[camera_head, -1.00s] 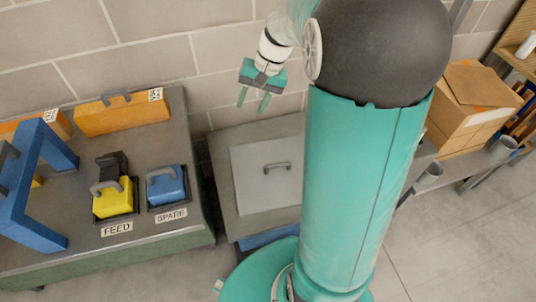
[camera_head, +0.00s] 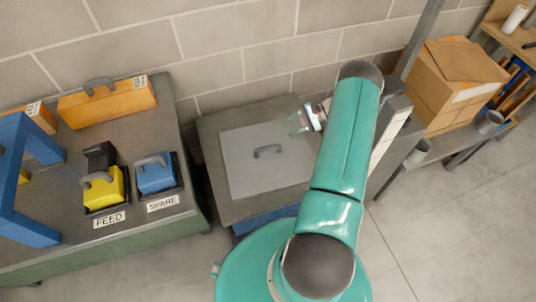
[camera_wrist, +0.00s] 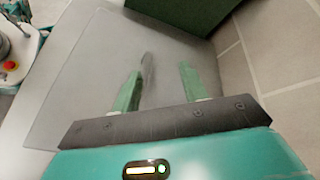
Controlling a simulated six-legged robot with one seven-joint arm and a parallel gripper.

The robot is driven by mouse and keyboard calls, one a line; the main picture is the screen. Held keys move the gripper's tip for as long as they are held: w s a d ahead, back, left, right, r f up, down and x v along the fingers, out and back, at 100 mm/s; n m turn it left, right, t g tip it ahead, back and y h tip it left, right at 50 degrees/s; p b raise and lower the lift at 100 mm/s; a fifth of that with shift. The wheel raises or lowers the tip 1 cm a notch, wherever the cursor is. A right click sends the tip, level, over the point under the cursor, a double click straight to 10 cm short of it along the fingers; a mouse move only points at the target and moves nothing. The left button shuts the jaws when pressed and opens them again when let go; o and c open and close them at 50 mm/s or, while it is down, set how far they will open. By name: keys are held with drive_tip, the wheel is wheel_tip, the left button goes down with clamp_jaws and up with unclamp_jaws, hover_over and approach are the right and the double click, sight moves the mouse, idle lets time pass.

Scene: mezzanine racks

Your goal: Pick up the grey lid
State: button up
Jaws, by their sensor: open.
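The grey lid (camera_head: 240,165) is a flat square plate with a dark arched handle (camera_head: 267,150) at its middle. It lies on a grey-topped stand (camera_head: 215,140) between the workbench and my arm. My gripper (camera_head: 296,124) is above the lid's far right part, right of and beyond the handle, apart from it. In the wrist view the two green fingers (camera_wrist: 157,90) are spread with nothing between them. The lid also shows there (camera_wrist: 85,85), and its handle (camera_wrist: 147,68) is seen edge-on just beyond the left finger.
A workbench (camera_head: 60,250) at left carries a blue frame (camera_head: 30,235), yellow (camera_head: 103,190) and blue (camera_head: 154,178) handled blocks marked FEED and SPARE, and orange blocks (camera_head: 108,103). A wall stands behind. Cardboard boxes (camera_head: 455,85) sit on a rack at right. Floor is clear at lower right.

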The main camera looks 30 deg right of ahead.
sight(274, 146)
drive_tip(key=s+f, duration=0.1)
drive_tip(key=f, duration=0.1)
drive_tip(key=s+d+f+m+t, duration=0.1)
drive_tip(key=f, duration=0.2)
drive_tip(key=s+f+m+t, duration=0.1)
drive_tip(key=f, duration=0.2)
drive_tip(key=shift+s+d, duration=0.2)
drive_tip(key=shift+d, duration=0.2)
drive_tip(key=x, duration=0.7)
drive_tip(key=shift+w+a, duration=0.2)
drive_tip(key=shift+a, duration=0.15)
drive_tip(key=shift+x, duration=2.95)
drive_tip(key=shift+w+r+y, duration=0.2)
drive_tip(key=shift+y, duration=0.1)
clamp_jaws()
